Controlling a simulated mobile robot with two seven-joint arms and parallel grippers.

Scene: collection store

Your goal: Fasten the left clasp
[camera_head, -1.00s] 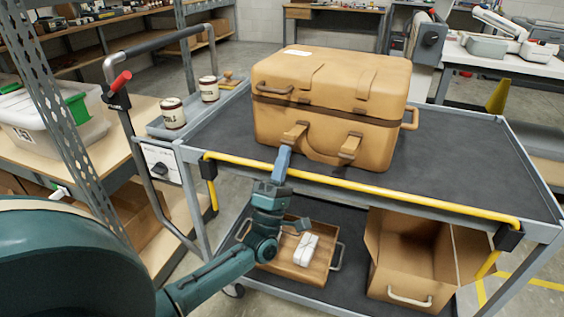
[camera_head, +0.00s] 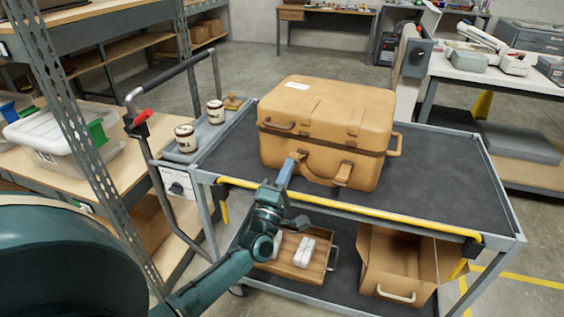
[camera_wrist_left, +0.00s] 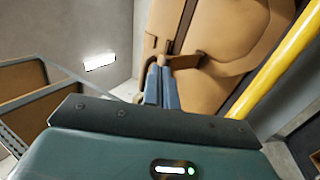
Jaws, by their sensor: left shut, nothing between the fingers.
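The tan case (camera_head: 328,125) stands closed on the cart's top shelf. Its left clasp (camera_head: 299,155) is on the front, just under the dark seam band, partly hidden by my fingers. The right clasp (camera_head: 343,174) is further right on the same face. My left gripper (camera_head: 287,171) is shut and empty, its blue fingertips up at the left clasp. In the left wrist view, the shut fingers (camera_wrist_left: 160,84) point at the case front (camera_wrist_left: 225,35), close to a tan strap-like part. I cannot tell whether they touch the clasp. My right gripper is not in view.
A yellow bar (camera_head: 350,211) runs along the cart's front edge, near my left forearm. Two jars (camera_head: 186,138) stand in a side tray at the left. The dark top shelf (camera_head: 440,175) is clear right of the case. An open box (camera_head: 400,265) is below.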

